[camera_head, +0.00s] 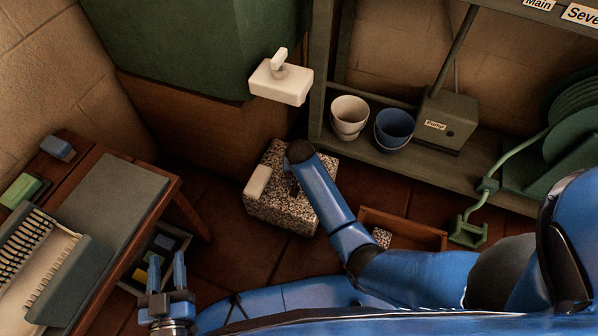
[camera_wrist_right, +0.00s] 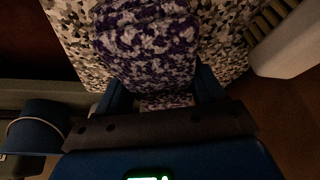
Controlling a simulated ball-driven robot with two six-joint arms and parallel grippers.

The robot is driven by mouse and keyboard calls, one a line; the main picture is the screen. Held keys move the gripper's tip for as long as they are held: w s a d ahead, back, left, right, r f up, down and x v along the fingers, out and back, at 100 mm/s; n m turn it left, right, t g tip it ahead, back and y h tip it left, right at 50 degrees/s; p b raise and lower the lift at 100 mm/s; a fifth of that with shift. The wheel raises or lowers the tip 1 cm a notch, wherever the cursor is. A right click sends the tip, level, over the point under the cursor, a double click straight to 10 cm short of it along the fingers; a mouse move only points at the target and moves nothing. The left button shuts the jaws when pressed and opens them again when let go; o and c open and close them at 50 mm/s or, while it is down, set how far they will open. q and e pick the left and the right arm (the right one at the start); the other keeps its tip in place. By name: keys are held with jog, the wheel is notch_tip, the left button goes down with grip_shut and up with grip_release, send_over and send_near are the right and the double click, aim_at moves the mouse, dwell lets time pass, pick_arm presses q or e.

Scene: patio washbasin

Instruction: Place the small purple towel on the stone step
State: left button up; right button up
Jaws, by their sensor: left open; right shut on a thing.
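The small purple towel (camera_wrist_right: 148,45), mottled purple and white, shows in the right wrist view. My right gripper (camera_wrist_right: 163,98) is shut on its near end, with a blue finger on either side. The towel is over the speckled stone step (camera_wrist_right: 75,35); I cannot tell whether it touches it. In the head view the stone step (camera_head: 290,215) is a speckled block on the tiled floor, and my right arm hides the towel and most of the gripper. My left gripper (camera_head: 166,276) is open and empty at the lower left, beside the wooden bench.
A pale brush-like block (camera_head: 257,181) lies on the step's left side. A white tap-like piece (camera_head: 280,82) is above it. A shelf with a white cup (camera_head: 349,116) and blue cup (camera_head: 394,127) stands behind. A wooden bench (camera_head: 115,200) is left; a wooden tray (camera_head: 405,230) is right.

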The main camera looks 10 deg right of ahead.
jog(key=shift+w+a, duration=0.1)
jog(key=shift+f, duration=0.1)
jog(key=o, duration=1.2)
jog(key=shift+f, duration=0.1)
jog(key=shift+c, duration=0.2)
